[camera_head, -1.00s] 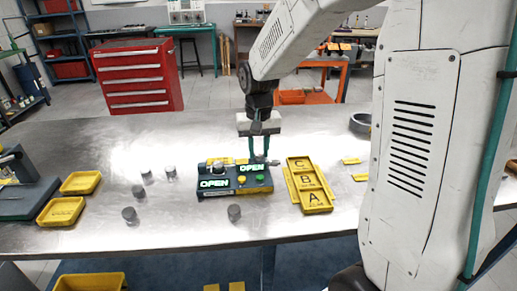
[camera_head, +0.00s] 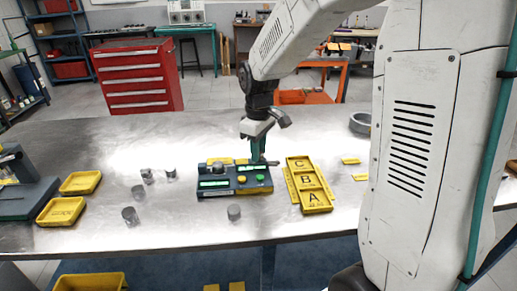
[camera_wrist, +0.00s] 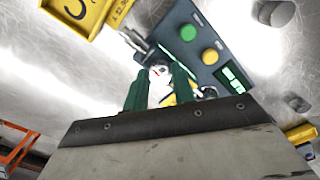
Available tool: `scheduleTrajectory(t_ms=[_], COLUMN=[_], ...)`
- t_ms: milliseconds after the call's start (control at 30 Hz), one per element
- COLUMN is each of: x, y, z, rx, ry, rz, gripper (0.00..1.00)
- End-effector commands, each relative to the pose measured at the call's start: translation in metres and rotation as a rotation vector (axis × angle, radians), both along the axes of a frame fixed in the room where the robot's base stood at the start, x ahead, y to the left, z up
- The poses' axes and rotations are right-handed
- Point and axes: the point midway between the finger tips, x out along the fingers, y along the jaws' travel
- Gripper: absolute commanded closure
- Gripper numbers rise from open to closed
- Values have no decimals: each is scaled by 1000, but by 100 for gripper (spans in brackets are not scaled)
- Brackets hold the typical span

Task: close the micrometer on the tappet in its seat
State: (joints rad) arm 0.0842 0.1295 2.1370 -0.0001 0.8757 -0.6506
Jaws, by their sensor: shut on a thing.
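The micrometer (camera_head: 236,190) is a dark blue-grey block in mid-table with lit displays, a yellow button and a green button. A grey cylinder, seemingly the tappet (camera_head: 218,166), stands at its back left. My gripper (camera_head: 259,161) is at the block's back right corner, shut on the micrometer's thimble (camera_head: 271,160), whose dark end sticks out to the right. In the wrist view the thimble's metal end (camera_wrist: 133,38) shows past my green fingers, with the two buttons beside it. The display figures are too small to read.
A yellow tray (camera_head: 309,186) marked A, B and C lies close to the right of the micrometer. Several grey tappets (camera_head: 130,216) stand loose to the left and in front. Yellow trays (camera_head: 80,183) lie at the left, and a dark ring (camera_head: 361,122) lies at the back right.

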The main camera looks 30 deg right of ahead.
Motion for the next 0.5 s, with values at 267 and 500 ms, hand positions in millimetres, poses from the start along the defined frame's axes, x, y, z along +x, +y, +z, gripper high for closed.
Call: scheduleTrajectory(t_ms=[267, 500], x=[1, 1], y=[0, 0], z=[1, 1], rx=[-1, -1], ry=[-4, -4], rz=[123, 161], gripper=[97, 97])
